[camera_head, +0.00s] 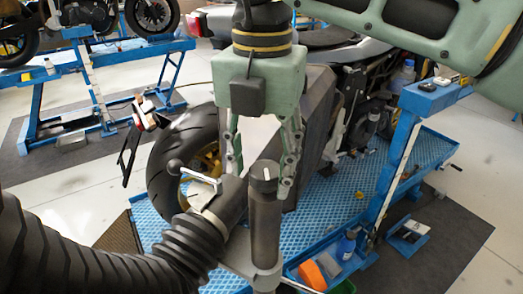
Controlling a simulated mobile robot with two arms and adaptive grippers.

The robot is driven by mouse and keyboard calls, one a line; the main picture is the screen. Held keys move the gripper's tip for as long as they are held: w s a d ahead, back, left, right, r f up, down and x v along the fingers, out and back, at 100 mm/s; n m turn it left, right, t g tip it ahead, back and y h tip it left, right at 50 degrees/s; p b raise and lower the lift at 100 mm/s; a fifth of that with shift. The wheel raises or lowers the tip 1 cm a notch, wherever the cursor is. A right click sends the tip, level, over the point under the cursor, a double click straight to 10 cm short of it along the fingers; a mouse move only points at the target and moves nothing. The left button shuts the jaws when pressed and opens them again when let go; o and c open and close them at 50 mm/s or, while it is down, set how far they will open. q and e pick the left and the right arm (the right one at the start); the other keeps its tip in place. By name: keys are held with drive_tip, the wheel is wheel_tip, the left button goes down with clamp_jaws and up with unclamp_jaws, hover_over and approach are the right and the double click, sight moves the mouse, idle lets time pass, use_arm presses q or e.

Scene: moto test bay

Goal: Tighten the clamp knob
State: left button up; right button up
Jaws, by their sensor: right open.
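The clamp knob (264,174) is a dark round cap with a white mark on top. It sits at the top of an upright grey post (264,225), beside the mouth of a thick black ribbed hose (60,245). My right gripper (260,182) points down over the knob with its green fingers spread. One fingertip is to the left of the knob and the other is close to its right side. Whether either finger touches the knob cannot be told. My left gripper is not in view.
A metal T-handle (197,177) stands on the hose nozzle to the left. A motorcycle's rear tyre (168,170) is behind it, on a blue lift (335,210). A blue stand (400,150) with bottles is at right. Another lift (90,75) is at the back left.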

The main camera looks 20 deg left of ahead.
sight(261, 170)
wheel_tip(261, 170, up, 12)
idle(0.5)
drive_tip(key=shift+s+f, duration=0.1)
drive_tip(key=shift+s, duration=0.05)
